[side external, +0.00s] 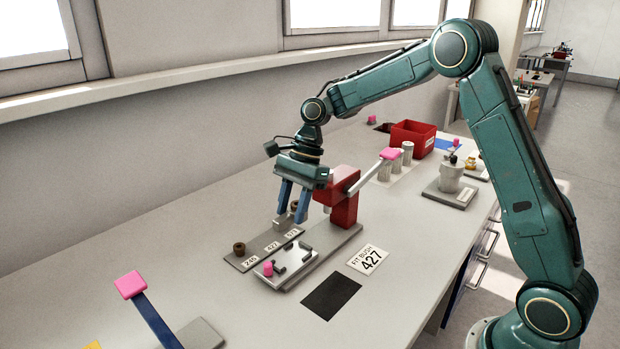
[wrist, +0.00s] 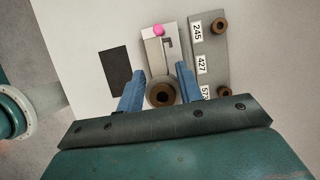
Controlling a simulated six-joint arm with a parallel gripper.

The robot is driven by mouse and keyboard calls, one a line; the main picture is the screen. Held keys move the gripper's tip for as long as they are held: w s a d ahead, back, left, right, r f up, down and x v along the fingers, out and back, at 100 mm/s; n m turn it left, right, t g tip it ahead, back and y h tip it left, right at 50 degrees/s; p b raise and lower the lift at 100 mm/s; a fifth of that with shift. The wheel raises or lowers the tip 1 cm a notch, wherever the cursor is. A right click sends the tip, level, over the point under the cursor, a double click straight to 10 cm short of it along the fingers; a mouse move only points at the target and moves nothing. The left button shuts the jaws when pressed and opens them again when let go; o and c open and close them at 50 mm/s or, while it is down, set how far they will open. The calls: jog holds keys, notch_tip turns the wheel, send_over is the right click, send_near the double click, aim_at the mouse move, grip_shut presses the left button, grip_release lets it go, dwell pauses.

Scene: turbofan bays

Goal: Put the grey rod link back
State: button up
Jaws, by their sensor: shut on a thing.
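My gripper (side external: 293,208) is shut on the grey rod link (wrist: 157,72), above the bench beside the red press. In the wrist view the fingers (wrist: 160,78) are on either side of its round end, which has a brown bush (wrist: 161,94) in it. Its shank points away toward the pink-knobbed fixture (wrist: 169,30). That fixture, a pale plate with dark brackets (side external: 289,258), appears empty in the side view.
The red press (side external: 345,198) with a pink-ended lever (side external: 389,153) stands close to my gripper. A card (side external: 367,260) reads "FIT BUSH 427". A dark mat (side external: 331,296) and red bin (side external: 412,138) are on the bench.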

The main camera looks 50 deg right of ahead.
jog(key=s+d+r, duration=0.2)
jog(key=s+r, duration=0.5)
jog(key=s, duration=0.5)
notch_tip(320, 180, down, 16)
jog(key=shift+a, duration=0.15)
dwell(0.5)
jog(key=shift+s, duration=0.1)
jog(key=shift+f, duration=1.85)
jog(key=shift+f, duration=0.15)
jog(key=o, duration=1.2)
